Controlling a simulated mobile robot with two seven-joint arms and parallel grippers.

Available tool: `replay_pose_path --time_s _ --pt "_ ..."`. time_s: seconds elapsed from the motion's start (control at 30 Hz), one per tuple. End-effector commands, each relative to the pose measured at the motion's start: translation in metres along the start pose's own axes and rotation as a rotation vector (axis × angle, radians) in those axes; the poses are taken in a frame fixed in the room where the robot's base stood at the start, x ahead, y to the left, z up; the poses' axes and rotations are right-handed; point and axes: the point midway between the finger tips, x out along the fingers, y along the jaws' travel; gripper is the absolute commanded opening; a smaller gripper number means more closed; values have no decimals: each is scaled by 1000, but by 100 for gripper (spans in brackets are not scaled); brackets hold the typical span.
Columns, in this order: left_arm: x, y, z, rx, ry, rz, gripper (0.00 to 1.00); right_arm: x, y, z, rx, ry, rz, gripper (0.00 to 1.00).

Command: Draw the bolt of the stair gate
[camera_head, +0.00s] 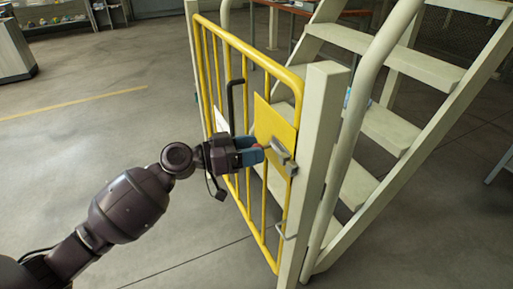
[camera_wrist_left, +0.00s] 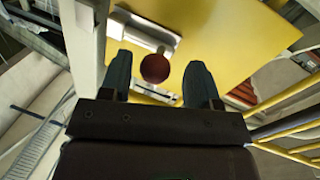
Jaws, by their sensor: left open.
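The yellow stair gate (camera_head: 247,50) stands upright beside the pale post (camera_head: 318,130). A yellow plate (camera_head: 272,125) on the gate carries the grey metal bolt (camera_head: 281,157). In the left wrist view the bolt (camera_wrist_left: 147,34) has a dark red round knob (camera_wrist_left: 155,68). My left gripper (camera_head: 252,157) is at the plate, with its fingers pointing at the bolt. In the left wrist view its two blue-grey fingers stand open on either side of the knob, with a gap showing on both sides. My right gripper is not in view.
Pale metal stairs (camera_head: 385,128) with a thick handrail (camera_head: 362,100) rise behind the gate and post. A dark bent handle (camera_head: 231,95) stands at the gate's bars. The concrete floor left of the gate is clear. A cabinet (camera_head: 13,50) stands at the far left.

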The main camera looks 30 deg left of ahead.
Motion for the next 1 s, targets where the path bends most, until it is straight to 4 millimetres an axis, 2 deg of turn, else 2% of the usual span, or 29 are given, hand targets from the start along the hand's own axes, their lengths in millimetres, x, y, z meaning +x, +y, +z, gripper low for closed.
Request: replay_pose_path --time_s 0.3,0.5,0.7,1.0 --pt "-58 0 1 0 -3 -3 56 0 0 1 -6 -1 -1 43" --pt "-84 0 0 0 -1 -2 56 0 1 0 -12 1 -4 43" --pt "-94 0 0 2 -1 -2 56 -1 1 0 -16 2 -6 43" --pt "-94 0 0 2 -1 -2 56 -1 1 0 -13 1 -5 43"
